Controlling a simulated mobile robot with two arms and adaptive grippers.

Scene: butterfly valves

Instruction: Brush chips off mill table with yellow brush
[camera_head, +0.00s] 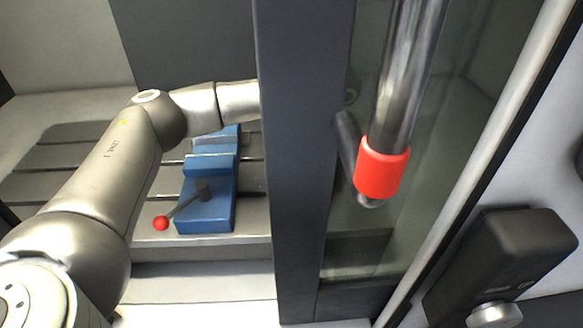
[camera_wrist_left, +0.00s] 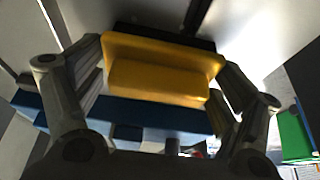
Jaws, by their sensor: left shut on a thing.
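The yellow brush (camera_wrist_left: 160,82) is between the two fingers of my left gripper (camera_wrist_left: 162,66) in the left wrist view, and the gripper is shut on it. A dark strip runs along the brush's far edge. In the head view my left arm reaches in from the left over the mill table (camera_head: 63,157), and its gripper and the brush are hidden behind the grey door frame. The grey table has long slots. No chips can be made out on it. My right gripper is not in view.
A blue vise (camera_head: 208,213) with a red-knobbed handle (camera_head: 161,223) sits on the table below my left forearm. The grey door frame (camera_head: 300,150) stands right of it. A door handle with a red collar (camera_head: 381,168) stands further right. A green object (camera_wrist_left: 294,138) shows in the wrist view.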

